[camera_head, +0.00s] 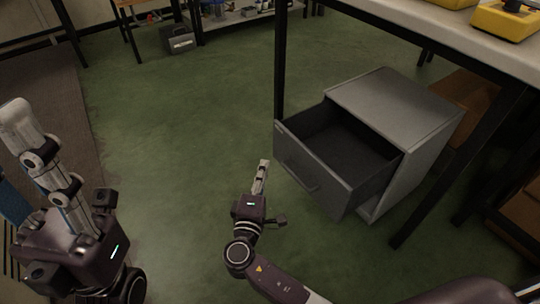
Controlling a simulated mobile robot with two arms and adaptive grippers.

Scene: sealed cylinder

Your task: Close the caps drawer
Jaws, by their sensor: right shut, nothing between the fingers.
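The grey cabinet (405,110) stands on the green floor at the right, partly under a table. Its top drawer (311,172) is pulled well out toward the lower left, and its dark inside looks empty where I can see it. A handle bar runs along the lower part of the drawer front. My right gripper (263,166) is shut and empty, just left of the drawer front and apart from it in the picture. My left gripper (15,112) is at the far left, far from the cabinet, and its finger state is unclear.
A table (440,27) with dark legs overhangs the cabinet and carries yellow items (506,20). One table leg (281,70) stands behind the drawer's left corner. Cardboard boxes (462,92) sit behind the cabinet. The green floor left of the drawer is clear.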

